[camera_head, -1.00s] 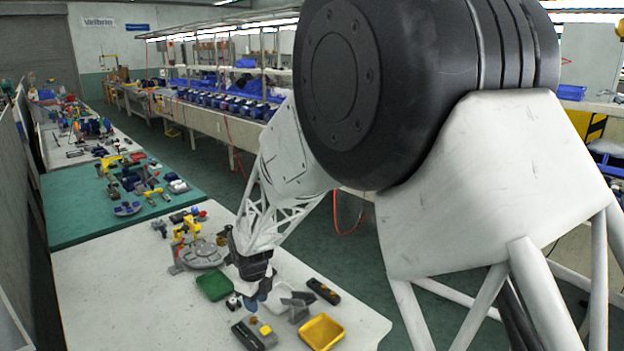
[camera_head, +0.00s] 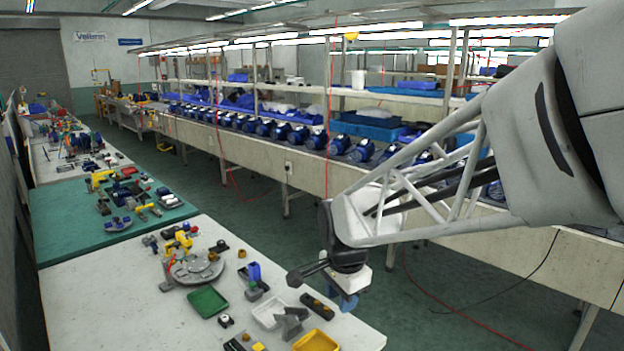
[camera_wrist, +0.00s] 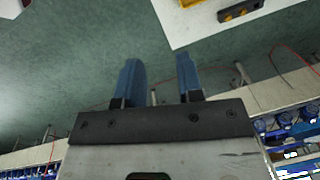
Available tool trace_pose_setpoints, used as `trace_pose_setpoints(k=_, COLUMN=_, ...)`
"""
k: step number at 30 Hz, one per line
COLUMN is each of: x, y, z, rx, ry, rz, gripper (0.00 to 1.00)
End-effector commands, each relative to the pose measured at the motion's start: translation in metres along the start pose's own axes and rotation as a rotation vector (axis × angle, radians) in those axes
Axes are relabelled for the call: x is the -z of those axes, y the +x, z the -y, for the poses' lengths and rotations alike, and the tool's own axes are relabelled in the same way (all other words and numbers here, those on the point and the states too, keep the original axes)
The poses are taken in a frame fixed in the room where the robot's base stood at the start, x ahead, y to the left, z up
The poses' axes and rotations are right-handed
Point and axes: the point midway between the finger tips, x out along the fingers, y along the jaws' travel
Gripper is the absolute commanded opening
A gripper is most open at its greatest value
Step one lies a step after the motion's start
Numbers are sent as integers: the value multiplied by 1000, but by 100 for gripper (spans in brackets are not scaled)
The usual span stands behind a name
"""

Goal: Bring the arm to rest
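My gripper (camera_head: 348,301) hangs at the right side of the near white table (camera_head: 120,310), close to its right edge and above it in the picture. In the wrist view my gripper (camera_wrist: 160,82) shows two blue fingers spread apart with nothing between them; only floor and a table edge show beyond. My arm reaches in from the right side of the head view, and its base is out of sight.
On the near table are a green tray (camera_head: 208,301), a yellow tray (camera_head: 315,341), a white tray (camera_head: 268,314), a dark bar-shaped part (camera_head: 318,305) and a round grey fixture (camera_head: 196,268). A long bench with blue pumps (camera_head: 317,139) runs behind, across a green floor aisle.

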Motion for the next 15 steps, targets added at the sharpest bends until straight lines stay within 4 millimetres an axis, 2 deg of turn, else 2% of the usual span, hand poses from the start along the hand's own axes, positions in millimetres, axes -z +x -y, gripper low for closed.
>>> trace_pose_setpoints(k=1, x=4, y=-9, z=-15, rx=7, ry=-47, rz=-5, gripper=34)
trace_pose_setpoints(k=6, x=10, y=-30, z=-61, rx=21, ry=-235, rz=-23, gripper=34)
trace_pose_setpoints(k=15, x=11, y=-58, z=-142, rx=35, ry=-567, rz=-63, gripper=34)
